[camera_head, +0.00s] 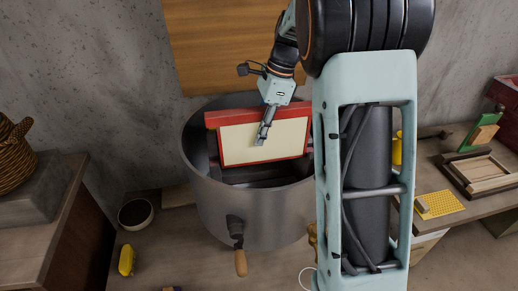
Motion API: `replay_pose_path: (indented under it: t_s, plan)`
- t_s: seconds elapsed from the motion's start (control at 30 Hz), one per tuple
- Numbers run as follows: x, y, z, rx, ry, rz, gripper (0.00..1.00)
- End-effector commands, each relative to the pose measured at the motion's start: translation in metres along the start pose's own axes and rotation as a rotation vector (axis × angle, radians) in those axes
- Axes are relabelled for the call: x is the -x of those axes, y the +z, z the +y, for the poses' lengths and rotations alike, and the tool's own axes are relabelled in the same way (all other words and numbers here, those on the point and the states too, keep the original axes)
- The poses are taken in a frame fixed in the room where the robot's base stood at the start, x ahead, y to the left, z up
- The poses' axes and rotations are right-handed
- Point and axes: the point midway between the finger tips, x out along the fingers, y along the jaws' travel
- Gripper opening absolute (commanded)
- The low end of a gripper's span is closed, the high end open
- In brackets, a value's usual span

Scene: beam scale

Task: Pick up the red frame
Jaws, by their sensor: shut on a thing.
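The red frame (230,147) has a cream panel inside its red border. It stands upright, slightly tilted, at the mouth of a large grey metal drum (215,205). Its lower part is at or just inside the drum's opening, and I cannot tell whether it touches the dark rack (255,175) below. My gripper (262,136) reaches down from above and is shut on the red frame, its fingers lying over the cream panel right of the middle. My arm hides the drum's right side.
A crank with a wooden handle (240,262) sticks out from the drum's front. A bowl (136,214) and a yellow object (126,260) are at left. The right bench holds a wooden tray (456,178), a yellow sheet (440,204) and a green-edged frame (474,134). A wooden board (215,45) stands behind.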

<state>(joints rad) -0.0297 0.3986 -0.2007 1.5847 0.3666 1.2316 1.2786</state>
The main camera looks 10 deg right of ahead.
Motion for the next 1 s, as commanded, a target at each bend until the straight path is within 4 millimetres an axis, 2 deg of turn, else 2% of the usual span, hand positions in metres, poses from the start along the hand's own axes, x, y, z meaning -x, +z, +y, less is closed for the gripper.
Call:
replay_pose_path:
  t_s: [0.03, 0.3, 0.5, 0.7, 1.0]
  plan:
    - [0.013, 0.004, -0.002, 0.002, -0.007, 0.000, 0.00]
    - [0.073, 0.020, -0.002, 0.002, -0.006, 0.001, 0.00]
    - [0.112, 0.031, -0.001, 0.001, -0.004, 0.001, 0.00]
    - [0.132, 0.036, -0.001, 0.000, -0.002, 0.000, 0.00]
    - [0.136, 0.038, 0.000, 0.000, 0.000, 0.000, 0.00]
